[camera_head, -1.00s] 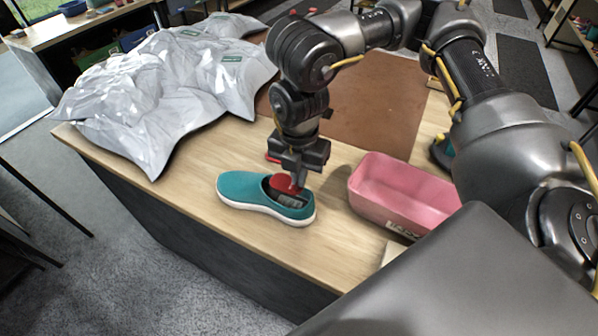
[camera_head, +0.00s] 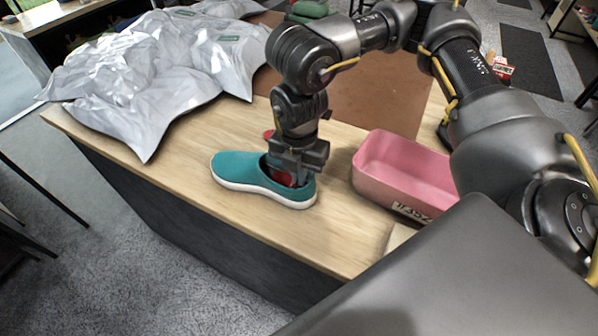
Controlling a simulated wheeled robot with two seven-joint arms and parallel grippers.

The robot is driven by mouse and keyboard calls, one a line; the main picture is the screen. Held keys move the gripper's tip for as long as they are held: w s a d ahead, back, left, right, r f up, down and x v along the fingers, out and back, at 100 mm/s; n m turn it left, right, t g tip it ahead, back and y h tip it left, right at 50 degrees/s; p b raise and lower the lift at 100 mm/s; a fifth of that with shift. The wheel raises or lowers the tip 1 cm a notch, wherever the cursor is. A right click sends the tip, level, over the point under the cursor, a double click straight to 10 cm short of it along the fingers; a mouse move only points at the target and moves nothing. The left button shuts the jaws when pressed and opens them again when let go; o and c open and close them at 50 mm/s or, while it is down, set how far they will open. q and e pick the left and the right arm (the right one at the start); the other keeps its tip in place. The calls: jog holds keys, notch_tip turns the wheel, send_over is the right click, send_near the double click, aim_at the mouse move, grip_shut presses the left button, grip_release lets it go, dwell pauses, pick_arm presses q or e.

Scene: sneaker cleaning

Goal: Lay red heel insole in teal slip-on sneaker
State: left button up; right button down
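The teal slip-on sneaker (camera_head: 240,169) lies on the wooden table near its front edge, toe to the left and heel to the right, with its white sole down. My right gripper (camera_head: 292,180) points down into the sneaker's opening near the heel. It is shut on the red heel insole (camera_head: 284,179), of which only a small red part shows inside the shoe. The gripper and the shoe's side hide the rest of the insole. My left gripper is not in view.
A pink bin (camera_head: 385,190) with a label stands right of the sneaker. Crumpled silver-white sheets (camera_head: 150,75) cover the table's left part. A brown mat (camera_head: 375,95) lies behind my arm. A small red thing (camera_head: 268,134) shows behind the gripper. The table is clear left of the sneaker.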

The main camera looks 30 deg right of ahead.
jog(key=shift+f+b, duration=0.4)
jog(key=shift+f, duration=0.2)
jog(key=c, duration=1.6)
grip_release()
jog(key=shift+r, duration=0.1)
notch_tip(320, 180, up, 11)
jog(key=shift+f+b, duration=0.15)
jog(key=shift+b, duration=0.2)
